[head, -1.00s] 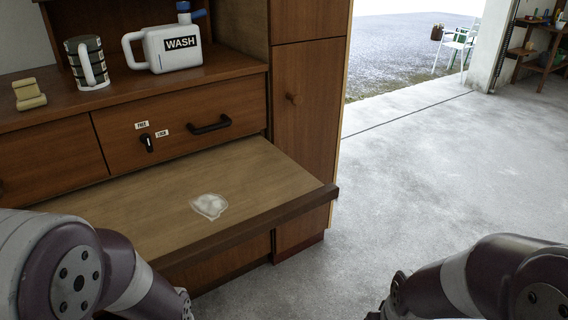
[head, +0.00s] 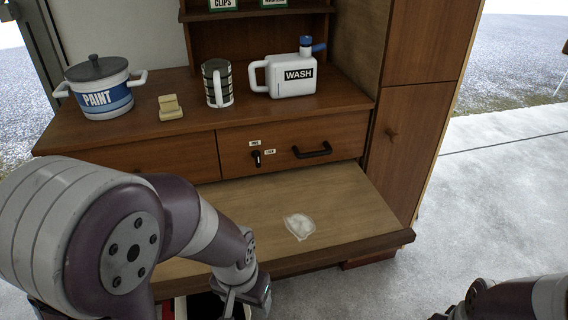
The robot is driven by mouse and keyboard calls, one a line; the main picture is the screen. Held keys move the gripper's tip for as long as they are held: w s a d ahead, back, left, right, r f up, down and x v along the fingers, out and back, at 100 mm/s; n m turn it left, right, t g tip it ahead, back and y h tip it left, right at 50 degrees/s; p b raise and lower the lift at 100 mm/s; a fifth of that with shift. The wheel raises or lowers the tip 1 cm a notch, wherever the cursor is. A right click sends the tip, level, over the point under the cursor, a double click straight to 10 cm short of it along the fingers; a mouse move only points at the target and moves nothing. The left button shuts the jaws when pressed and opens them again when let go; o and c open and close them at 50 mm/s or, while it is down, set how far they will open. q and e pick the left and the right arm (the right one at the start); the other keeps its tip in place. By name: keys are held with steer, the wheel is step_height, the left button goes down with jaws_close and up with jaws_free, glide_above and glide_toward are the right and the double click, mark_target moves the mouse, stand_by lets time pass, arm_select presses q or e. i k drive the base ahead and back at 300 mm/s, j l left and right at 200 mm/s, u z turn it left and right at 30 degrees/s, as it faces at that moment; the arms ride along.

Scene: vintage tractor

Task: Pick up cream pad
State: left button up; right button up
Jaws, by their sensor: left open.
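The cream pad (head: 171,108) is a small cream block with a raised back part. It rests on the wooden cabinet top, between the paint pot and the striped mug. My left gripper (head: 238,306) is open, low at the bottom edge of the view, in front of the pull-out board. It is well below and to the right of the pad, apart from it, and its fingertips are partly cut off. My right arm shows only at the bottom right corner; its gripper is out of view.
A blue-and-white paint pot (head: 97,88), a striped mug (head: 217,84) and a white wash jug (head: 291,75) stand on the cabinet top. The pull-out board (head: 350,205) juts out below the drawers, with a whitish patch (head: 299,226) on it.

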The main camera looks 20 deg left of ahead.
mark_target(170, 109)
steer(key=j+u, duration=0.1)
steer(key=u, duration=0.25)
steer(key=j+u, duration=0.1)
steer(key=u, duration=0.6)
steer(key=i+j, duration=0.05)
